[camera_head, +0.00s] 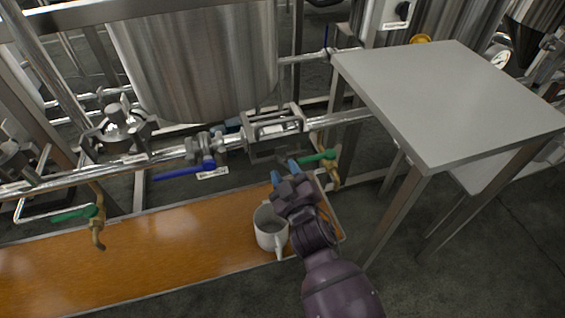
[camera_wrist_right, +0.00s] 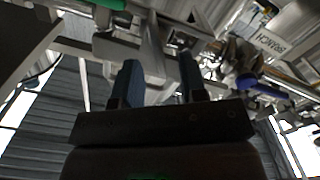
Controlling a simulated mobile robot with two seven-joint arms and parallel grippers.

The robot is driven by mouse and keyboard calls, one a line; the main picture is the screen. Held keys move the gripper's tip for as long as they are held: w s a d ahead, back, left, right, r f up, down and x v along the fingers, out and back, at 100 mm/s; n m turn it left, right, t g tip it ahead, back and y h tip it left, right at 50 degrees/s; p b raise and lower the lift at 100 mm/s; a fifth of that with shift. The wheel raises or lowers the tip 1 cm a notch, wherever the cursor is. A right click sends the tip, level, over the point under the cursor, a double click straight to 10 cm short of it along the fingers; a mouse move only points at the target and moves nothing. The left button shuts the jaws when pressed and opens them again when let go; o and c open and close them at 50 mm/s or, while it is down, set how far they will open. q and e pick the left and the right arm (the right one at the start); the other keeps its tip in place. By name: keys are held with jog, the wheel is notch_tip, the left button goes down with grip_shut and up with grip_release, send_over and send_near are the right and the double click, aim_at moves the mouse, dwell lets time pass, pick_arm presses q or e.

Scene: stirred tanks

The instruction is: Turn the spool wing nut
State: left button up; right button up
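My right gripper (camera_head: 285,174) is in front of and below the pipe's framed spool section (camera_head: 273,128). Its two blue fingertips are apart, with no object visibly held between them. The right wrist view also shows the open gripper (camera_wrist_right: 159,72), with grey metal fittings beyond the fingers. I cannot tell whether the fingers touch anything. My left gripper is in neither view.
A green-handled tap (camera_head: 318,157) is close to the right of my gripper. A blue valve handle (camera_head: 185,172) is to the left. A white mug (camera_head: 268,238) stands below on the orange-brown shelf (camera_head: 150,250). A grey table (camera_head: 450,100) stands at right.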

aim_at(284, 167)
jog(key=shift+x, duration=1)
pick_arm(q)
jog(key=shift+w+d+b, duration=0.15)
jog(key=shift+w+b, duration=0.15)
pick_arm(e)
jog(key=shift+w+a, duration=0.2)
jog(key=shift+w, duration=0.4)
grip_shut()
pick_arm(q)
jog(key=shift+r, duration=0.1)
